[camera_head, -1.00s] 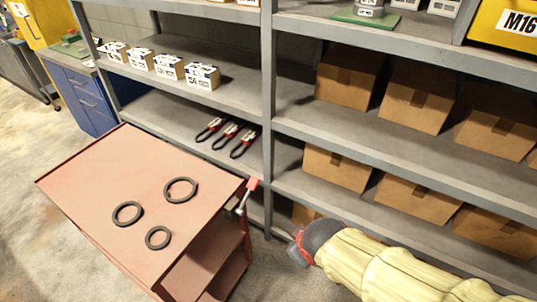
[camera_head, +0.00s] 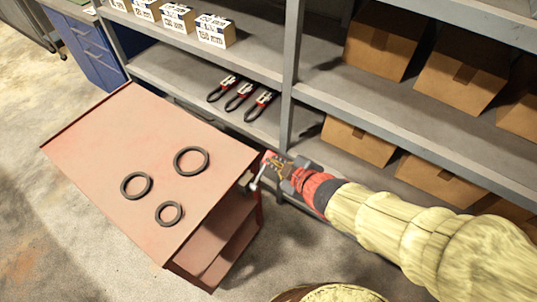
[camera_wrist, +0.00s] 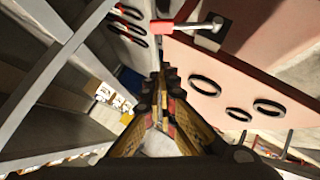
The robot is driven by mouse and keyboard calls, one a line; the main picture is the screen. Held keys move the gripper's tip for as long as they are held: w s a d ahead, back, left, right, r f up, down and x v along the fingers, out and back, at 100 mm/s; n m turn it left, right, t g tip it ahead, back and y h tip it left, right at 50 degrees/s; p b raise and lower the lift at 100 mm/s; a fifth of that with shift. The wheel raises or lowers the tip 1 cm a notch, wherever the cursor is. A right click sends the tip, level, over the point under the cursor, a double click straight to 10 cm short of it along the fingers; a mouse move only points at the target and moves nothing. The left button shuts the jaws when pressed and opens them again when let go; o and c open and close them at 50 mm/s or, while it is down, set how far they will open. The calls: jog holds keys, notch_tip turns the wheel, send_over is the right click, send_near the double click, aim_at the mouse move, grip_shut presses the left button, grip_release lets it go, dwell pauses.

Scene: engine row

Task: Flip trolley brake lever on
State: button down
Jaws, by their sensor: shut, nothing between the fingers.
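The pink-red trolley (camera_head: 105,130) stands at the left, with three dark rings on its top. Its brake lever (camera_head: 257,176) is at the trolley's right corner, a pale metal rod with a red grip. In the wrist view the lever (camera_wrist: 180,27) lies near the top, its red grip pointing left and its metal end right. My gripper (camera_head: 278,165) is right beside the lever's red grip, coming from the right. In the wrist view my gripper (camera_wrist: 160,82) is shut and empty, its tips a little below the grip. I cannot tell whether they touch. The gripper partly hides the lever in the head view.
A grey shelf unit (camera_head: 290,80) stands close behind the trolley and my gripper. It holds cardboard boxes (camera_head: 380,40), small white-labelled boxes (camera_head: 213,30) and red-black tools (camera_head: 240,95). A blue drawer cabinet (camera_head: 85,45) is at the upper left. Floor is open in front.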

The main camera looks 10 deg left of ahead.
aim_at(269, 155)
jog(key=b+x, duration=0.1)
jog(key=x, duration=0.3)
jog(key=d+b+x, duration=0.1)
jog(key=b+x, duration=0.1)
jog(key=x, duration=0.2)
jog(key=f+b+x, duration=0.1)
jog(key=b+x, duration=0.1)
jog(key=x, duration=0.2)
jog(key=shift+d+f, duration=0.1)
jog(key=shift+d, duration=0.15)
jog(key=shift+w+d+f+b, duration=0.15)
jog(key=shift+w+f+b, duration=0.2)
jog(key=shift+f+b, duration=0.15)
jog(key=shift+w+d+p, duration=0.1)
jog(key=shift+w+p, duration=0.1)
jog(key=shift+p, duration=0.9)
